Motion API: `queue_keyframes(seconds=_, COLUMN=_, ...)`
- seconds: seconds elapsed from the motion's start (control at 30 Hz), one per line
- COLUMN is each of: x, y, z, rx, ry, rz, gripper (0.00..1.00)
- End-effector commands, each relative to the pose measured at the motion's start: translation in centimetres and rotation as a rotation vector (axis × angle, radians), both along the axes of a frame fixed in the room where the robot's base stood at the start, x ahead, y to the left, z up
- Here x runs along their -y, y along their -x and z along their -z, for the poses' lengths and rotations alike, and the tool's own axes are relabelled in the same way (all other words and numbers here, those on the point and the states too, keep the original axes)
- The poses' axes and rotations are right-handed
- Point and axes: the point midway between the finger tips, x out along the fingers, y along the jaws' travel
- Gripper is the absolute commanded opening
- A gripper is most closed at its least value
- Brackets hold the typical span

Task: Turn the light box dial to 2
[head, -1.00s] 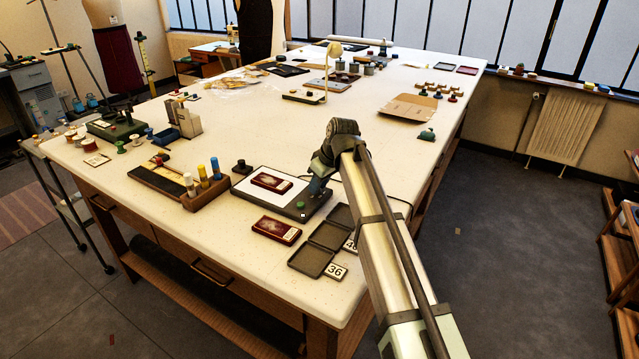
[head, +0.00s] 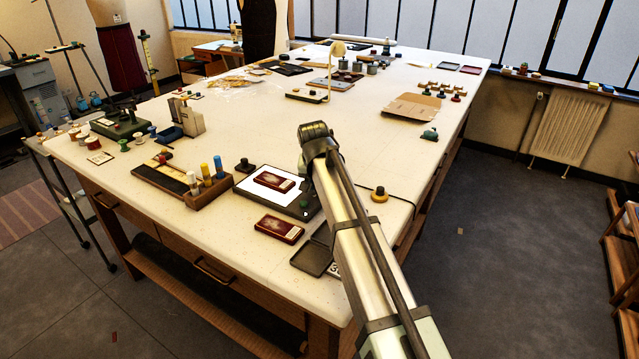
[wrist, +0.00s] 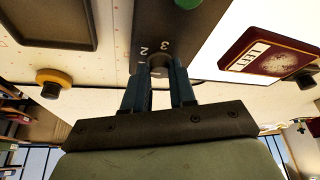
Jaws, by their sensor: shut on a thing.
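The light box (head: 284,209) is a dark slab with a lit white panel, on the near part of the table. It also shows in the wrist view (wrist: 190,32). In the wrist view the dial (wrist: 158,62) is a small dark knob on the dark strip, with the numerals 2 and 3 printed beside it. My gripper (wrist: 160,82) is shut on the dial, one finger on each side. Which numeral the dial points to cannot be told. In the head view my arm hides the dial and my fingertips.
A maroon case marked LEFT (wrist: 262,55) lies on the lit panel; a second maroon case (head: 279,229) lies in front of the box. A grey tray (head: 313,258) is partly behind my arm. A green button (wrist: 187,3) is on the box's strip. A yellow-ringed knob (head: 379,195) stands to the right.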

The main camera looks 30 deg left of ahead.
Motion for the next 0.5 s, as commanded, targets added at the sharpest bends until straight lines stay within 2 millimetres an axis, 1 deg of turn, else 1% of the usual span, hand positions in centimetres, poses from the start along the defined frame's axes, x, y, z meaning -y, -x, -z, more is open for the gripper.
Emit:
queue_keyframes(seconds=0.2, x=-0.37, y=0.02, z=0.01, rx=0.000, ry=0.001, rz=0.195, gripper=0.00)
queue_keyframes(seconds=0.5, x=-0.57, y=0.04, z=0.03, rx=-0.001, ry=0.000, rz=0.412, gripper=0.00)
